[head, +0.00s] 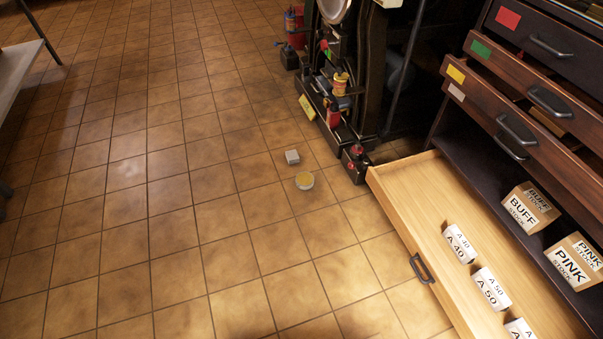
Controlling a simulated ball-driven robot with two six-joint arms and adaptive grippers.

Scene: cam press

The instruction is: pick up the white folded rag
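A small pale grey-white square item (292,157) lies on the tiled floor near the middle of the head view. It may be the folded rag, but it is too small to tell. Neither of my grippers is in view.
An open wooden drawer (398,182) juts out at right, holding white packs (460,244) marked A 40 and A 50. Boxes marked BUFF (530,207) and PINK (574,262) sit on a shelf. A dark machine (372,75) with cans stands behind. The left floor is clear.

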